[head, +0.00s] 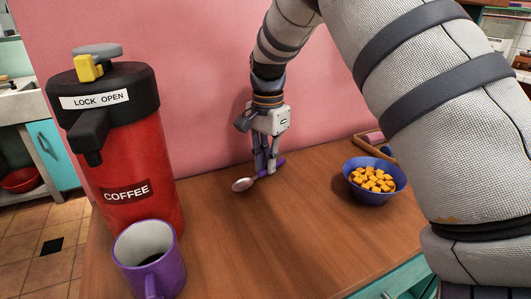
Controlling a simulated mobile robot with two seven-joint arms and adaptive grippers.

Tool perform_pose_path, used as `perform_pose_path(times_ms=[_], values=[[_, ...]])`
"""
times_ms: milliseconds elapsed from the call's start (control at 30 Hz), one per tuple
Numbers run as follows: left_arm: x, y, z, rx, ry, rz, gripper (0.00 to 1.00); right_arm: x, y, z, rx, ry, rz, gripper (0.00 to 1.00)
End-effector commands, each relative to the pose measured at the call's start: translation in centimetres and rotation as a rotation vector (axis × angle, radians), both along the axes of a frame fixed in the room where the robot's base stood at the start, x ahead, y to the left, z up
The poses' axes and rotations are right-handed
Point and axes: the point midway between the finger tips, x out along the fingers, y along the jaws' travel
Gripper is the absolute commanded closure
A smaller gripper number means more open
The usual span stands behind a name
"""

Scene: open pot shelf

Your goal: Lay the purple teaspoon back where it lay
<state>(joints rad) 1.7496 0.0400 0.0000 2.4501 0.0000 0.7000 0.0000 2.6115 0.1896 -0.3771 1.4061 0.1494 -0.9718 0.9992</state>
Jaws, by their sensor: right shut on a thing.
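The purple teaspoon (243,184) is at the back middle of the wooden counter, by the pink wall. Its silver bowl points left and toward the front, and its purple handle runs between the fingers of my right gripper (266,172). That gripper points down and is shut on the teaspoon. The spoon is at or very close to the counter top; I cannot tell whether it touches. My left gripper is not in view.
A red coffee dispenser (140,200) stands at the left, with a purple mug (170,276) in front of it. A blue bowl of orange cubes (352,183) is at the right. The counter's middle (255,240) is clear.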

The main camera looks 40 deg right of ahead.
Motion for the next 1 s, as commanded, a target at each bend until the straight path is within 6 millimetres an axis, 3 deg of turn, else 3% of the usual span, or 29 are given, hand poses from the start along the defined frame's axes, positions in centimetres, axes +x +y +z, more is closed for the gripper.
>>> perform_pose_path(times_ms=[900,933,1000], values=[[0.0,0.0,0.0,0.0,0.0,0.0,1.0,0.0,0.0,-1.0,0.0,-0.001,0.0,1.0],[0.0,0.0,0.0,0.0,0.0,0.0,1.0,0.0,0.0,-1.1,0.0,-0.002,0.0,0.86],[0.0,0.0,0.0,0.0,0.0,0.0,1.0,0.0,0.0,-1.0,0.0,-0.002,0.0,0.7]])
